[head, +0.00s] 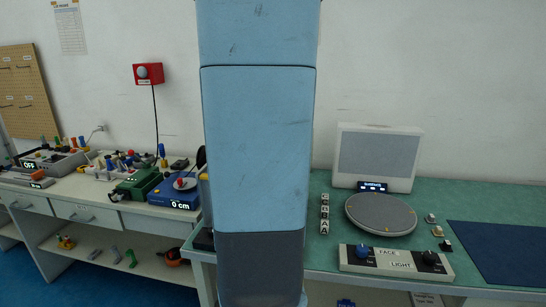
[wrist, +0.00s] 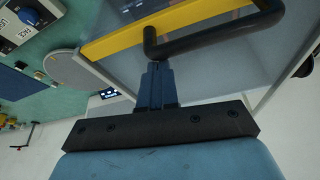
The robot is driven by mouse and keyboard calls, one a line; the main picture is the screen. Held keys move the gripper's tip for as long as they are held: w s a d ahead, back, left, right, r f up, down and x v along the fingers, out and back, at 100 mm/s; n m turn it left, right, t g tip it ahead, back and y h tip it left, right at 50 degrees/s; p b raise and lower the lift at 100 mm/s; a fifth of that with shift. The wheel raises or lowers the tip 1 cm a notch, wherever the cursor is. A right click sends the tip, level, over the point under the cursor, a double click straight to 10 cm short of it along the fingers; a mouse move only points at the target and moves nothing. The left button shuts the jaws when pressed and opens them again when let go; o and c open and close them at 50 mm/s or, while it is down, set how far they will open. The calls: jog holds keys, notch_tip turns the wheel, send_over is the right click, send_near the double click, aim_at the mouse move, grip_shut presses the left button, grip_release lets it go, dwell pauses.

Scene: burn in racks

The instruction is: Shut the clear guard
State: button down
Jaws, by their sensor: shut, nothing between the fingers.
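The clear guard shows in the wrist view as a see-through grey panel (wrist: 215,72) with a yellow edge strip (wrist: 120,42) and a black bar handle (wrist: 220,36). My gripper (wrist: 157,68) is shut and empty, its blue fingers together. The fingertips are right at the handle's near end; I cannot tell if they touch it. In the head view, my blue arm stands in the middle and hides the gripper and nearly all of the guard. How far open the guard stands cannot be told.
On the green bench are a round grey turntable (head: 381,214), a white-framed panel (head: 378,155), a FACE LIGHT control box (head: 396,262) and a dark blue mat (head: 497,250). A bench at left holds a blue device (head: 174,192) and several tools. A red wall box (head: 148,74) hangs behind.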

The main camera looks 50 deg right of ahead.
jog(key=shift+a+f, duration=0.2)
jog(key=shift+a, duration=0.05)
jog(key=d, duration=0.1)
jog(key=w+d+r, duration=0.1)
jog(key=d, duration=0.2)
jog(key=shift+w+r, duration=0.2)
jog(key=shift+r, duration=0.1)
jog(key=v, duration=0.9)
jog(key=shift+r, duration=0.15)
jog(key=shift+s+a, duration=0.15)
jog(key=w+a+n+t+y, duration=0.1)
jog(key=a+n, duration=0.2)
jog(key=a, duration=0.6)
jog(key=w+a+n+t, duration=0.1)
jog(key=a+n+t, duration=0.15)
jog(key=a, duration=0.65)
jog(key=s+a+f+n+y, duration=0.1)
jog(key=s+a+n, duration=0.3)
jog(key=a, duration=0.4)
jog(key=s+a+f+n+y, duration=0.1)
jog(key=s+a+n, duration=0.3)
jog(key=a, duration=0.5)
jog(key=shift+a+f+n+t+y, duration=0.2)
jog(key=shift+a+n+t+y, duration=0.05)
jog(key=shift+n+t+y, duration=0.2)
jog(key=c, duration=1.8)
grip_release()
